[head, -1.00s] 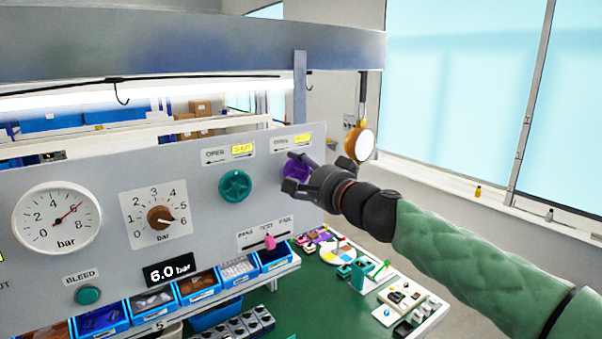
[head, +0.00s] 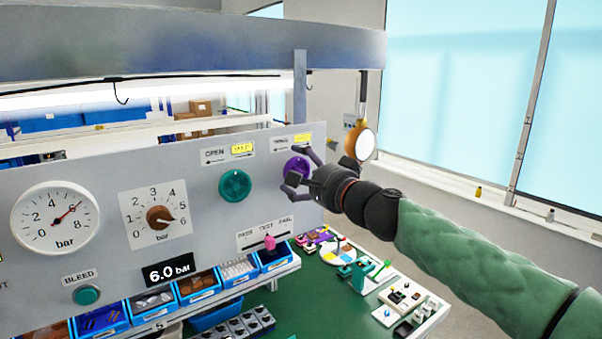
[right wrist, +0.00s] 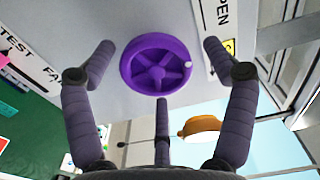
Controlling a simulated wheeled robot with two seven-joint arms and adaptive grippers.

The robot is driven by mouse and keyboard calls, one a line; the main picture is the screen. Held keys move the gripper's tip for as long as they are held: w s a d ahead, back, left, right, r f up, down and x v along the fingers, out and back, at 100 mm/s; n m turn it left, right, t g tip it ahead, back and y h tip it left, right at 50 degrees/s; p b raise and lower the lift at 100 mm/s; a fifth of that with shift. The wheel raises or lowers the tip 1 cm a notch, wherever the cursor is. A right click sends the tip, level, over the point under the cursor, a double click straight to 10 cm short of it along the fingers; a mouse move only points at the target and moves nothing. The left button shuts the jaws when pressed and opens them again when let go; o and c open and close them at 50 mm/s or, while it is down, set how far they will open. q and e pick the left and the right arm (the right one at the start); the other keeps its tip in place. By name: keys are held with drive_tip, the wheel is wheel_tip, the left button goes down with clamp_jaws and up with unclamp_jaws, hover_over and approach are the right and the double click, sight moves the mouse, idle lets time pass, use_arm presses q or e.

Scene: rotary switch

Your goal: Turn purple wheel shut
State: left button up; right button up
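The purple wheel (head: 296,168) is mounted near the right end of the grey panel, below a label with an arrow and a yellow field. In the right wrist view the round, spoked purple wheel (right wrist: 158,64) shows whole, ahead of the fingers. My right gripper (head: 304,168) is in front of the wheel with its fingers spread. My left gripper is not in view.
A teal wheel (head: 235,185) sits just left on the same panel (head: 110,240). A pink lever (head: 269,242) is below. A round lamp or mirror (head: 364,145) hangs to the right. Blue bins (head: 196,288) and a green table (head: 300,300) lie under the panel.

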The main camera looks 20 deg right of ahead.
drive_tip(key=shift+s+a, duration=0.1)
drive_tip(key=shift+s, duration=0.05)
drive_tip(key=v, duration=1.2)
idle(0.3)
